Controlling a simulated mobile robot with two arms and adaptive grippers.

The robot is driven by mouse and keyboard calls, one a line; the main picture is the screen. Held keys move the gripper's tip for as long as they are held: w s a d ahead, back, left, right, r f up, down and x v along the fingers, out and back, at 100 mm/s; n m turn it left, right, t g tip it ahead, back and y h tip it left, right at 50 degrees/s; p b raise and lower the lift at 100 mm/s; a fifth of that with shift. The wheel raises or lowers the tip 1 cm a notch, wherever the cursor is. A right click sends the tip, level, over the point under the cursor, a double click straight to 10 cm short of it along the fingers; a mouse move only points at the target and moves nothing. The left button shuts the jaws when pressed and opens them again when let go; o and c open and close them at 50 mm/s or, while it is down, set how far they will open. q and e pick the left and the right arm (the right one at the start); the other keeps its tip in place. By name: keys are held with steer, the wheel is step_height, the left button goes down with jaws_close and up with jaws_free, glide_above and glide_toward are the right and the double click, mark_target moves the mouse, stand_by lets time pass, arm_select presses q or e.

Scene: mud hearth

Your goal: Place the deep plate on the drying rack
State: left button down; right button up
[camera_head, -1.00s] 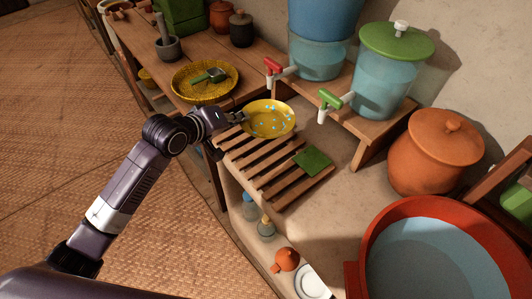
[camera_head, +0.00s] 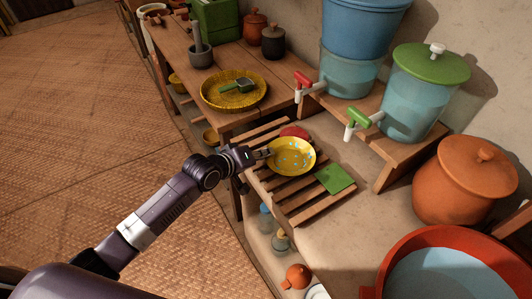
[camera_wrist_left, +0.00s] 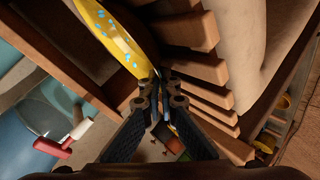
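The deep plate (camera_head: 293,157), yellow with light blue dots, is over the middle of the slatted wooden drying rack (camera_head: 305,210). I cannot tell whether it touches the slats. My left gripper (camera_head: 263,153) is at the plate's left rim. In the left wrist view the plate (camera_wrist_left: 112,38) shows nearly edge-on, its rim running down to the nearly closed fingertips of my left gripper (camera_wrist_left: 160,82), which pinch it. The rack's slats (camera_wrist_left: 205,70) lie beside the fingers. My right gripper is not in view.
A green square (camera_head: 336,178) lies on the rack right of the plate, and a red item (camera_head: 294,132) lies behind it. Dispensers with red (camera_head: 303,79) and green (camera_head: 358,122) taps stand behind. A yellow woven tray (camera_head: 233,90) is on the table at left.

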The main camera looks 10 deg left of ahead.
arm_select(q)
steer(key=c, duration=2.7)
jaws_free()
steer(key=shift+f, duration=0.15)
steer(key=shift+o, duration=1.4)
steer(key=shift+s+a+r, duration=0.1)
steer(key=shift+s+r, duration=0.05)
steer(key=shift+r, duration=0.1)
steer(key=v, duration=1.1)
steer(key=shift+s+p, duration=0.25)
steer(key=shift+p, duration=0.05)
steer(key=shift+a+r, duration=0.1)
steer(key=shift+a, duration=0.1)
